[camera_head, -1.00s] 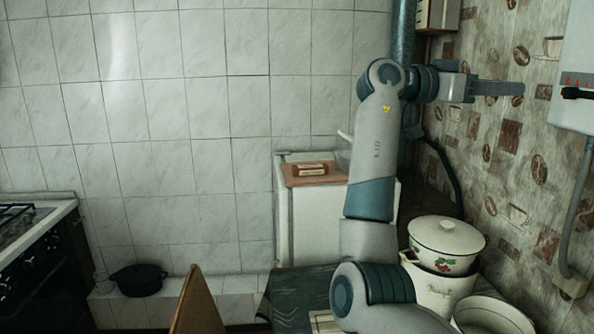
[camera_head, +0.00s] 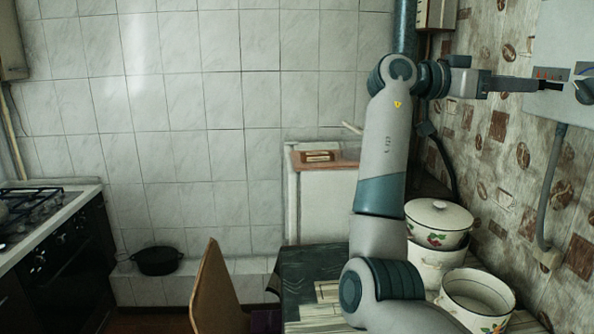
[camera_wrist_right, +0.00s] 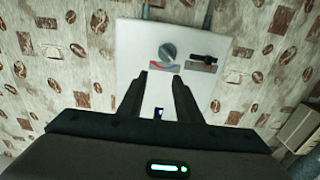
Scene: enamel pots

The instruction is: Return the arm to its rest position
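My right arm stands raised on the right of the head view, with its forearm turned toward the patterned wall. My right gripper (camera_head: 538,85) is level, and its fingers point right toward the white wall heater (camera_head: 550,112). In the right wrist view my right gripper (camera_wrist_right: 161,76) is open. Its two dark fingers stand apart with nothing between them, in front of the heater's white face (camera_wrist_right: 140,43). I cannot tell whether the fingertips touch the heater. My left gripper is in neither view.
A lidded enamel pot (camera_head: 437,224) sits on another pot (camera_head: 437,265), beside an open pot (camera_head: 478,301) on the right. A dark table (camera_head: 310,268), a wooden chair (camera_head: 215,290), a stove (camera_head: 62,262) and a black pot (camera_head: 158,261) stand lower down.

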